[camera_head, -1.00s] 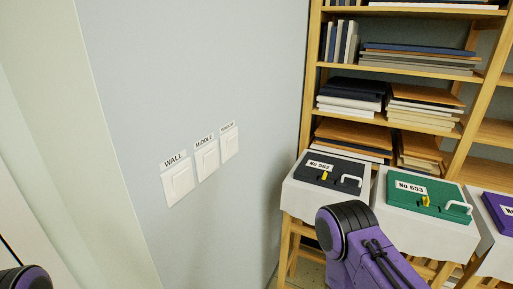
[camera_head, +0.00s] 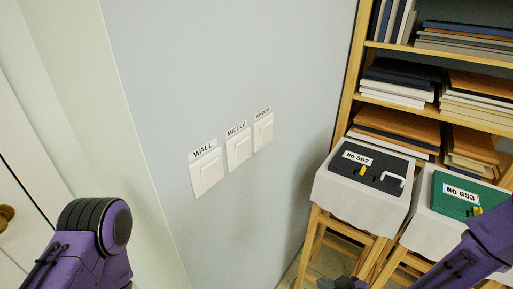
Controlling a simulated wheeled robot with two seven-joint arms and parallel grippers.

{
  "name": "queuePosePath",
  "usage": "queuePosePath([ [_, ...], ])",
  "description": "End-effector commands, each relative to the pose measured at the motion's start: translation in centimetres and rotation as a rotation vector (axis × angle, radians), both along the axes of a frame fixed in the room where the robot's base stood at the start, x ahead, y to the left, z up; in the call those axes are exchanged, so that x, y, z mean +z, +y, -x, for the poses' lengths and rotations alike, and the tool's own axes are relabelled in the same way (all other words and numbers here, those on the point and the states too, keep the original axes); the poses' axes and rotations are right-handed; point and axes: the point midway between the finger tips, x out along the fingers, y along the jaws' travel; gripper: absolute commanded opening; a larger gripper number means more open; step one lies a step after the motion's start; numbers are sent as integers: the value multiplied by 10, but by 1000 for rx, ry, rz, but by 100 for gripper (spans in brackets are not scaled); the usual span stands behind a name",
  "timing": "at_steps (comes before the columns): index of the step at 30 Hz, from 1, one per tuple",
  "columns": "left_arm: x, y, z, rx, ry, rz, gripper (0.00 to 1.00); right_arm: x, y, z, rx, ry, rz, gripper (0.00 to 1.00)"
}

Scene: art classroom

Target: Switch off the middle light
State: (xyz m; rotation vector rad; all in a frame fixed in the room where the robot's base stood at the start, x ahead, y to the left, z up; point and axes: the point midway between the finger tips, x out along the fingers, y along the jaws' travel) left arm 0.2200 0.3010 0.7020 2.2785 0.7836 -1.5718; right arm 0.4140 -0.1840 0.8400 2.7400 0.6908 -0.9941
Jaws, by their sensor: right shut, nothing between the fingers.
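Three white wall switches are on the pale blue-grey wall. The middle switch (camera_head: 238,152) carries the label MIDDLE above it. The WALL switch (camera_head: 207,173) is to its left and the WINDOW switch (camera_head: 263,132) to its right. I cannot tell the on or off position of their rockers. My right gripper (camera_head: 340,284) shows only as a dark part at the bottom edge, shut and empty, below and right of the switches and apart from them. Purple links of my left arm show at lower left; its gripper is out of view.
A black case (camera_head: 372,166) marked No 562 lies on a cloth-covered wooden stand, right of the switches. A green case (camera_head: 452,200) marked No 653 lies beside it. A wooden shelf (camera_head: 400,108) with books and boards stands behind. The wall around the switches is clear.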

Motion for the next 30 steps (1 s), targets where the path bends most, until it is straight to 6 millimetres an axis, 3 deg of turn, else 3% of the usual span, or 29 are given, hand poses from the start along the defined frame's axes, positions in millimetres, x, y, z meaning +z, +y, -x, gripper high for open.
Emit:
queuePosePath([
  [1, 6, 0, 0, 0, 0, 0, 43, 61, 17, -29, 173, -225, 39, 0],
  [3, 10, 0, 0, 0, 0, 0, 43, 136, 38, -50, 409, -560, 162, 0],
  [6, 14, 0, 0, 0, 0, 0, 43, 228, 56, -56, 629, -1004, 388, 0],
  [9, 16, 0, 0, 0, 0, 0, 43, 289, 64, -50, 735, -1332, 604, 0],
  [10, 16, 0, 0, 0, 0, 0, 43, 300, 65, -47, 752, -1399, 655, 0],
  [14, 16, 0, 0, 0, 0, 0, 43, 323, 68, -41, 783, -1543, 773, 0],
  [25, 18, 0, 0, 0, 0, 0, 43, 323, 72, -44, 788, -1544, 780, 0],
  [30, 24, 0, 0, 0, 0, 0, 43, 326, 93, -59, 793, -1539, 776, 0],
])
